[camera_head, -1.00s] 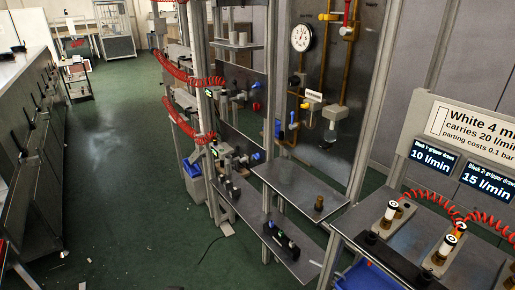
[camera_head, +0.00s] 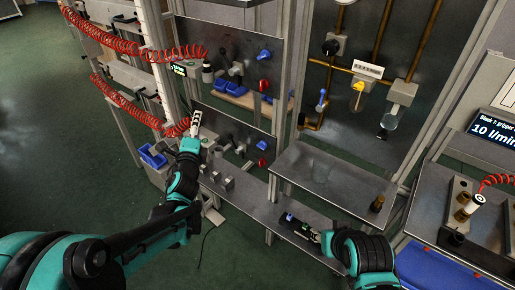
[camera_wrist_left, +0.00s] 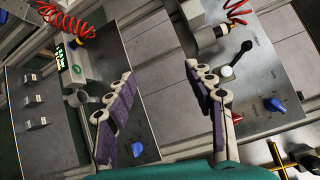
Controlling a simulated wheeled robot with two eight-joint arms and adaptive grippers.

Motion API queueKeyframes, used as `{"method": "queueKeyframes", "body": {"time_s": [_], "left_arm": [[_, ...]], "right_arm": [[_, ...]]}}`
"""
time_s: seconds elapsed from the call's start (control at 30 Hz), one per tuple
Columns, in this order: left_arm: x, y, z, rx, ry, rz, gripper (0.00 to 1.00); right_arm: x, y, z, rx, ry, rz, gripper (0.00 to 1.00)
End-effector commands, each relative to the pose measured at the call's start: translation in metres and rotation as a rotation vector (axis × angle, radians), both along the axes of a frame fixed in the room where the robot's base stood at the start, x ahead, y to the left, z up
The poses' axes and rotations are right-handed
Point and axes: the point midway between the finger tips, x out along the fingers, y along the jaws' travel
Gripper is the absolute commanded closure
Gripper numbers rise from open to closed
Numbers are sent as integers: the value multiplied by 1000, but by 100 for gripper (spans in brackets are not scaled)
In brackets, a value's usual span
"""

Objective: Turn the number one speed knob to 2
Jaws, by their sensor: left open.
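Two blue knobs show on the upright grey panels in the head view, one on the upper panel (camera_head: 264,55) and one on the lower panel (camera_head: 262,145). They also show in the left wrist view, at right (camera_wrist_left: 274,104) and lower middle (camera_wrist_left: 137,148). I cannot read which is number one, nor their settings. My left gripper (camera_head: 196,122) is beside the left part of the panels; its fingers (camera_wrist_left: 160,75) are spread wide and empty in the wrist view, apart from both knobs. My right gripper (camera_head: 325,240) is low by the shelf, its fingers too unclear to judge.
Red knobs (camera_head: 264,85) sit below the blue ones. Red coiled hoses (camera_head: 130,45) hang at the left. A lit display (camera_head: 180,69) and a dark device (camera_head: 298,226) on the shelf are near.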

Motion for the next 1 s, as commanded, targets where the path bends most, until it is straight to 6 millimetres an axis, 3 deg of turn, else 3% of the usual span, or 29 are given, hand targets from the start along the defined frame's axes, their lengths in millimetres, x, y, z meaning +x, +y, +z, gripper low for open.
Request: {"method": "queueKeyframes", "body": {"time_s": [0.03, 0.1, 0.2, 0.4, 0.53, 0.67, 0.93, 1.0], "left_arm": [[17, -13, -7, 147, -42, -58, 46], [32, -36, -21, 365, -104, -144, 46], [45, -70, -54, 664, -192, -264, 46], [41, -123, -133, 1122, -340, -466, 46], [32, -141, -169, 1281, -399, -544, 46], [30, -149, -183, 1344, -425, -577, 46], [49, -165, -180, 1349, -428, -581, 46], [60, -173, -186, 1348, -428, -581, 46]], "right_arm": [[0, 0, 1, 0, 0, 0, 60], [0, 0, 3, 0, 0, 0, 60], [0, 0, 4, 0, 0, 0, 60], [0, 0, 6, 0, 0, 0, 60], [0, 0, 7, 0, 0, 0, 60], [0, 0, 11, 0, 0, 0, 60], [0, 0, 43, 0, 0, 0, 60], [0, 0, 33, 0, 0, 0, 60]]}}
